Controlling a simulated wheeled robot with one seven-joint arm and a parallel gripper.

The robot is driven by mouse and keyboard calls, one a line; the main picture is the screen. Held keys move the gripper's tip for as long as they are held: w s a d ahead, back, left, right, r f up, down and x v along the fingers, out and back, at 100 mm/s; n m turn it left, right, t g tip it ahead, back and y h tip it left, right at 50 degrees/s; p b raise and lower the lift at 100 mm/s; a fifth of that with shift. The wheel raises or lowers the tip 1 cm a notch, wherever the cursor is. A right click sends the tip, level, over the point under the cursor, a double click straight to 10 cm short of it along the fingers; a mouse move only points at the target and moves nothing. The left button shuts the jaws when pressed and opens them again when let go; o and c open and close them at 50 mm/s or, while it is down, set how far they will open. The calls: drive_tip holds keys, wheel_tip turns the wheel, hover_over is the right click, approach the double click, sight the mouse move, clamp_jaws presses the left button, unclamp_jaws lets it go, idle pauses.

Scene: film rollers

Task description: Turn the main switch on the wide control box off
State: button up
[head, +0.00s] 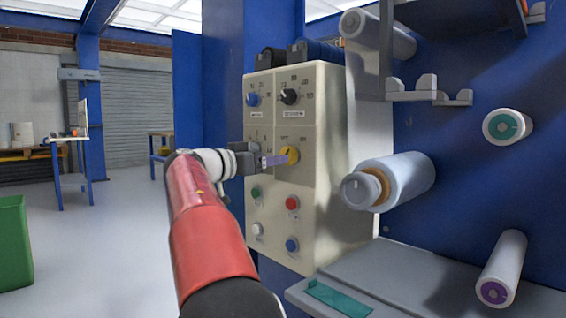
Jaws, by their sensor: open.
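The wide control box (328,205) is cream-coloured and fixed to the blue machine frame in the middle of the head view. A yellow rotary knob (292,155), which looks like the main switch, sits on its front face at mid height. My gripper (276,160) is at this knob from the left, with its fingers reaching to it. The fingers are open. They overlap the knob's left side in the view, and I cannot tell whether they touch it. The markings around the knob are too small to read.
A black knob (289,97) and a blue knob (252,99) are above. Red (292,202), green (255,193), white (257,229) and blue (292,245) buttons are below. A film roller (405,180) juts out at right above a grey shelf (430,285).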

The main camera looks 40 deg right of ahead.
drive_tip(key=d, duration=0.5)
drive_tip(key=shift+w+d, duration=0.25)
drive_tip(key=shift+d, duration=0.1)
drive_tip(key=c, duration=1)
drive_tip(key=shift+p, duration=0.3)
drive_tip(key=shift+n, duration=0.4)
drive_tip(key=shift+r+n+p, duration=0.15)
drive_tip(key=shift+n+p, duration=1.9)
drive_tip(key=shift+n, duration=4.45)
